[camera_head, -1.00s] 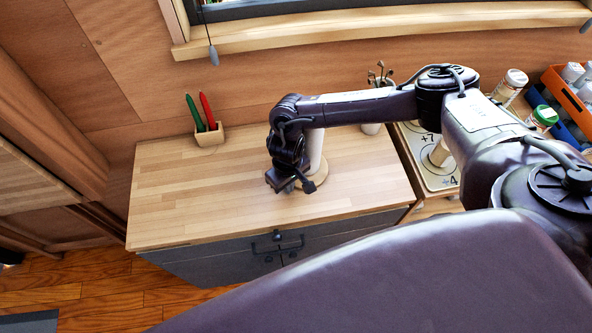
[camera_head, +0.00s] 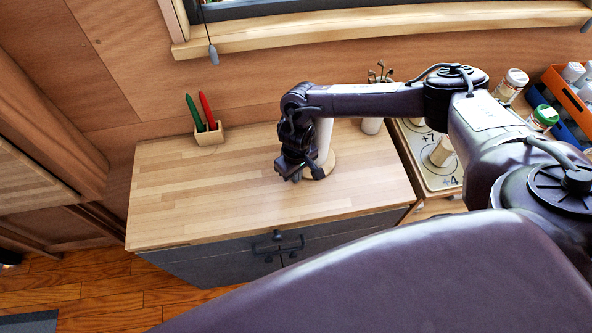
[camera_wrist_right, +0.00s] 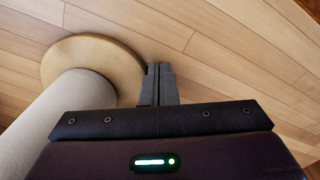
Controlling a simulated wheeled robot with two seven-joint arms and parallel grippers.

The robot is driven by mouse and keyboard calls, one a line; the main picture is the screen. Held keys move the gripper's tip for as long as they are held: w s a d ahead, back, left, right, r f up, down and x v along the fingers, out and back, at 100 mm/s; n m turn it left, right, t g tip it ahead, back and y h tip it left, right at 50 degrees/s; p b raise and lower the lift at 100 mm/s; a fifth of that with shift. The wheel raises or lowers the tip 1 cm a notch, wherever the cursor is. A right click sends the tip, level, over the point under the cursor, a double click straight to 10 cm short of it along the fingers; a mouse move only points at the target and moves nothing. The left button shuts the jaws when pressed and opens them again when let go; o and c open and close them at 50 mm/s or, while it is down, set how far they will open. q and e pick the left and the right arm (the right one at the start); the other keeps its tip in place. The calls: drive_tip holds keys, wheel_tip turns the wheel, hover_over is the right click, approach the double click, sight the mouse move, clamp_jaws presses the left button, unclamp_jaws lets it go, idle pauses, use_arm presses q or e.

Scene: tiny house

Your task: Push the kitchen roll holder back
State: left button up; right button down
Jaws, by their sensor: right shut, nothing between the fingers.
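The kitchen roll holder (camera_head: 325,140) stands upright on the wooden counter, a white roll on a round wooden base, partly hidden behind my right arm. In the right wrist view the white roll (camera_wrist_right: 72,115) and the round base (camera_wrist_right: 95,58) show at the left. My right gripper (camera_head: 305,177) points down in front of the holder. Its fingers (camera_wrist_right: 158,70) are shut and empty, right beside the base's edge; I cannot tell whether they touch it. My left gripper is not in view.
A small pen box (camera_head: 208,135) with a green and a red pen stands at the counter's back left. A utensil cup (camera_head: 371,125) stands behind the holder to the right. The left of the counter (camera_head: 200,190) is clear. A board with pegs (camera_head: 430,165) lies at the right.

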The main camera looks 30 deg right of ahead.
drive_tip(key=shift+w+d+b, duration=0.2)
drive_tip(key=shift+w+d, duration=0.25)
drive_tip(key=shift+d, duration=0.3)
drive_tip(key=shift+w+d+b, duration=0.15)
drive_tip(key=shift+w+d, duration=0.35)
drive_tip(key=shift+d, duration=0.2)
drive_tip(key=shift+w+d+b, duration=0.2)
drive_tip(key=shift+w+d, duration=0.25)
drive_tip(key=shift+d, duration=0.3)
drive_tip(key=shift+w+d+b, duration=0.35)
drive_tip(key=shift+w+d, duration=0.2)
drive_tip(key=shift+d, duration=0.3)
drive_tip(key=shift+w+d+b, duration=0.4)
drive_tip(key=shift+w+d, duration=0.1)
drive_tip(key=shift+d, duration=0.3)
drive_tip(key=shift+w+d+b, duration=0.35)
drive_tip(key=shift+w+d, duration=0.2)
drive_tip(key=shift+d, duration=0.3)
drive_tip(key=shift+s+a+r+p, duration=0.1)
drive_tip(key=shift+s+a+p, duration=0.1)
drive_tip(key=shift+a+p, duration=0.3)
drive_tip(key=shift+s+a+p, duration=0.65)
drive_tip(key=shift+a+p, duration=0.2)
drive_tip(key=shift+p, duration=0.35)
wheel_tip(320, 180, up, 8)
drive_tip(key=p, duration=0.8)
